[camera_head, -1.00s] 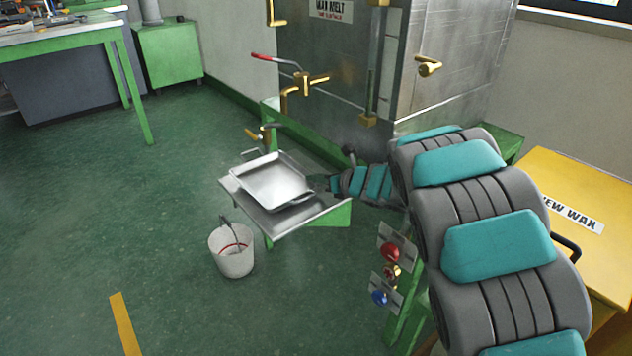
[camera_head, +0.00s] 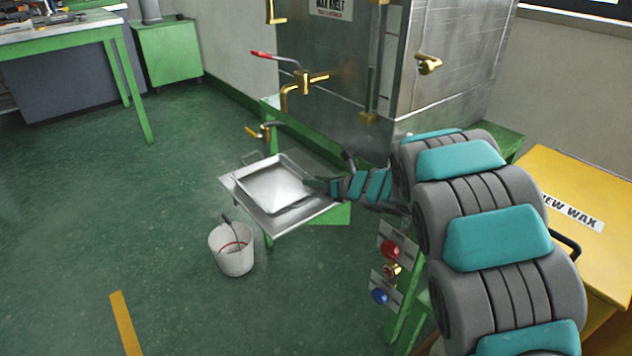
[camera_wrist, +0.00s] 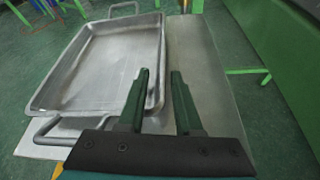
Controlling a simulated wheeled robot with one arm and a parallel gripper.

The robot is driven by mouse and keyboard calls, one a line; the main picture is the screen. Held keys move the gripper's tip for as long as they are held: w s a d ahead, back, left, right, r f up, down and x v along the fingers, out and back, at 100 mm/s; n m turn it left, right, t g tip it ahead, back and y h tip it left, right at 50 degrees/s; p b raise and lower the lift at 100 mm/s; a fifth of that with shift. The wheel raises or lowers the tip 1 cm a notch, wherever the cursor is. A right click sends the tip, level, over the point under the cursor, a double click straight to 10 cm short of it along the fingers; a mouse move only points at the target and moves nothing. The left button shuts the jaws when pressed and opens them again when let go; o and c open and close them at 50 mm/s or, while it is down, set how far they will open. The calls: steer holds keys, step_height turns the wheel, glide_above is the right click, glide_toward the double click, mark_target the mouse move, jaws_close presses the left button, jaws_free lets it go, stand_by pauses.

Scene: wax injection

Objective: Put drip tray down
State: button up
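The drip tray (camera_head: 272,186) is a shallow grey metal pan with a loop handle at each end. It lies on the small metal shelf (camera_head: 295,222) below the wax melt tank, and looks flat on it. In the wrist view the tray (camera_wrist: 95,70) is on the left, with its near handle (camera_wrist: 48,125) at lower left. In the head view my gripper (camera_head: 312,183) is at the tray's right side.
A brass tap with a red lever (camera_head: 303,83) sticks out of the tank (camera_head: 345,60) above the tray. A lower brass valve (camera_head: 262,132) is behind the shelf. A white bucket (camera_head: 232,250) stands on the floor in front. The floor at left is clear.

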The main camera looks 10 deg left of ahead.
steer(key=shift+r, duration=0.15)
steer(key=b+v, duration=0.1)
steer(key=v, duration=1.1)
steer(key=shift+b, duration=0.3)
